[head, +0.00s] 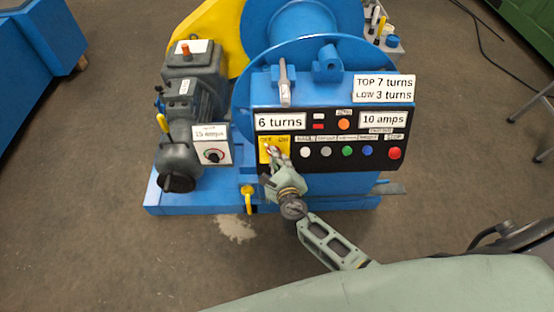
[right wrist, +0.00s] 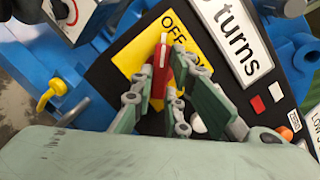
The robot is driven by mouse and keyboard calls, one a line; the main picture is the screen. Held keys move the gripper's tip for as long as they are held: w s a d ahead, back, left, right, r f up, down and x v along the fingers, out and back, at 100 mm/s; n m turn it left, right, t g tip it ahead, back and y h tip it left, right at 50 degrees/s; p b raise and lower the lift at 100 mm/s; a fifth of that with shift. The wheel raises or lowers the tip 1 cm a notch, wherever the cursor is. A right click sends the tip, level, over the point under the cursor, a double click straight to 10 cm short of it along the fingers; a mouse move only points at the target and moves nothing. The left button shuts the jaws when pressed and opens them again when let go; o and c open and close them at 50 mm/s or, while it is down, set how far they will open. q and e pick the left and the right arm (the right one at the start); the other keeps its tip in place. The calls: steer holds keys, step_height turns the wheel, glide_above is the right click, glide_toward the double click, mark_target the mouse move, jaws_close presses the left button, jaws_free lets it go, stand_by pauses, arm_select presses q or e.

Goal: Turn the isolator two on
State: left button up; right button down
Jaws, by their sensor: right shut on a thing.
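The isolator's yellow plate (head: 264,155), marked OFF and ON, is at the left of the black control panel. The plate (right wrist: 133,63) also shows in the right wrist view with a red handle (right wrist: 160,66) standing on it. My right gripper (head: 275,152) is at this plate and hides most of the handle in the head view. In the right wrist view its fingers (right wrist: 160,82) are on either side of the red handle and shut on it. I cannot tell for sure which mark the handle points to. My left gripper is not in view.
To the right of the plate, the panel (head: 332,165) bears several buttons, among them a red one (head: 394,153). A grey lever (head: 284,82) stands above it. A motor (head: 196,85) and a dial box (head: 213,153) are left. Yellow tap (head: 248,198) sits below.

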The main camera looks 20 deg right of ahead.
steer(key=shift+f, duration=0.1)
stand_by(0.3)
steer(key=shift+w+a+m+g+h+b, duration=0.15)
steer(key=shift+m+h+b, duration=0.9)
steer(key=shift+m, duration=2.05)
steer(key=shift+s+a+m+g+h+b, duration=0.1)
steer(key=shift+a+m+h+b, duration=0.2)
steer(key=shift+m+b, duration=2.1)
steer(key=shift+w+a+m+g+h+b, duration=0.15)
steer(key=shift+m+h+b, duration=0.55)
steer(key=shift+m, duration=3.1)
steer(key=shift+s, duration=0.1)
steer(key=c, duration=1.7)
jaws_free()
